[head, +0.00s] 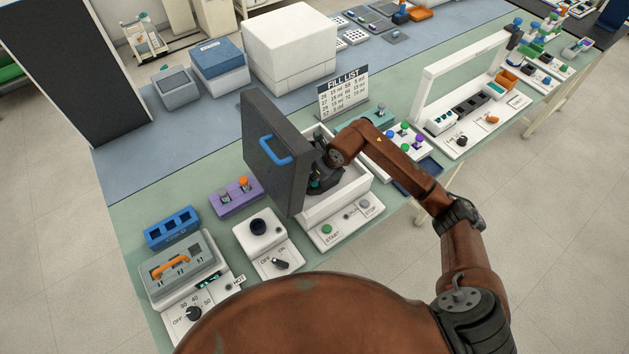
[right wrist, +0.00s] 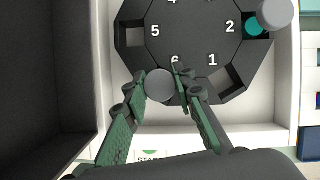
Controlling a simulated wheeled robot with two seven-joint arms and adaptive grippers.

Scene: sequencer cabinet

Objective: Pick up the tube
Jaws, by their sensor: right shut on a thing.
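A tube with a round grey cap (right wrist: 160,85) is between the fingers of my right gripper (right wrist: 161,78) in the right wrist view. The fingers are shut on it, at the edge of the dark numbered rotor (right wrist: 185,45), close to the number 6. Its lower body is hidden under the cap. In the head view my right gripper (head: 322,168) reaches inside the white cabinet (head: 345,195), and the tube cannot be made out there. My left gripper is not in view.
The cabinet's dark lid (head: 268,155) with a blue handle (head: 275,150) stands open left of my arm. Another grey-capped tube (right wrist: 278,12) is near the number 2, beside a teal piece (right wrist: 255,25). A purple rack (head: 236,197) is left of the cabinet.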

